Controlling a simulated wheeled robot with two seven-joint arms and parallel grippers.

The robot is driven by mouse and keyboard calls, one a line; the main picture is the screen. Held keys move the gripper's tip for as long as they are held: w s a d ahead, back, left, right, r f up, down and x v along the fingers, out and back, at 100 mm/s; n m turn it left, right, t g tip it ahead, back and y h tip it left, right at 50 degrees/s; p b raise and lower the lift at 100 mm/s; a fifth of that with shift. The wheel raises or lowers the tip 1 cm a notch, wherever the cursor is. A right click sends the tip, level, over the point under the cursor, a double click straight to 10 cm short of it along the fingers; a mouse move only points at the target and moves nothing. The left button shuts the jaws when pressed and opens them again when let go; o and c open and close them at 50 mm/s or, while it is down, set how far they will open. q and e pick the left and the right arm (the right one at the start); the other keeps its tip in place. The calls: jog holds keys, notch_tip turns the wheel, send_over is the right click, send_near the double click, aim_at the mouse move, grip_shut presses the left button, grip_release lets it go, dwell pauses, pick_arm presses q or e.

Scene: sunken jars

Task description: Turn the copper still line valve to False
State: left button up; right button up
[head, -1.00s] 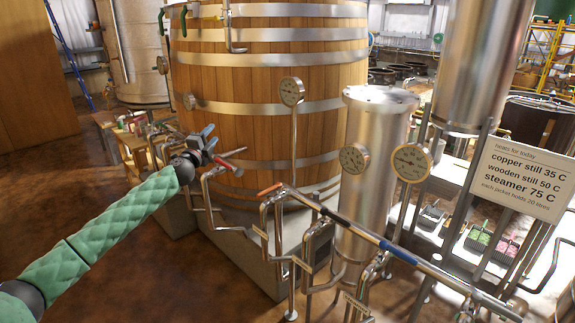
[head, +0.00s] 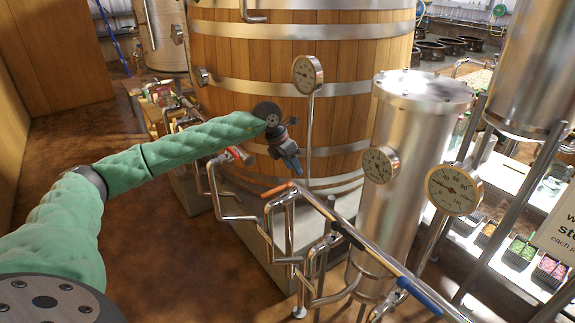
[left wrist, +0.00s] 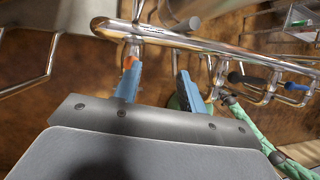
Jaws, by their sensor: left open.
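My left gripper (head: 290,162) is open and empty, pointing down in front of the wooden vat, just above an orange-tipped valve handle (head: 276,190) on the steel pipework. In the left wrist view the two blue fingers of the gripper (left wrist: 157,76) are spread apart. The orange tip (left wrist: 131,63) shows beside the left finger there; I cannot tell whether they touch. A red handle (head: 238,155) sits on a pipe to the left, and a blue-sleeved handle (head: 418,297) is at the lower right. No label shows which valve is the copper still's. My right gripper is not in view.
The wooden vat (head: 340,120) stands behind the pipes. A steel cylinder (head: 415,150) and dial gauges (head: 454,190) stand to the right. A thin gauge post (head: 309,110) rises close to the gripper. The brown floor (head: 170,250) at left is open.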

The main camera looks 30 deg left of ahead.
aim_at(271, 191)
pick_arm(q)
jog(key=s+a+g+y, duration=0.1)
jog(key=s+a+f+y, duration=0.1)
jog(key=a, duration=0.1)
jog(key=shift+s+a+f+g, duration=0.2)
jog(key=shift+a+g, duration=0.1)
jog(key=shift+g, duration=0.1)
jog(key=s, duration=0.1)
jog(key=s+a+g+y, duration=0.1)
jog(key=shift+s+a, duration=0.3)
jog(key=shift+s, duration=0.1)
jog(key=shift+w+f, duration=0.2)
jog(key=shift+f, duration=0.35)
jog(key=f, duration=0.2)
jog(key=f+b, duration=0.1)
jog(key=shift+s+f, duration=0.2)
jog(key=shift+f, duration=0.2)
jog(key=shift+w+f+b, duration=0.1)
jog(key=shift+f+b, duration=0.25)
jog(key=shift+f, duration=0.35)
jog(key=shift+r, duration=0.15)
jog(key=shift+f+b, duration=0.7)
jog(key=shift+f, duration=0.2)
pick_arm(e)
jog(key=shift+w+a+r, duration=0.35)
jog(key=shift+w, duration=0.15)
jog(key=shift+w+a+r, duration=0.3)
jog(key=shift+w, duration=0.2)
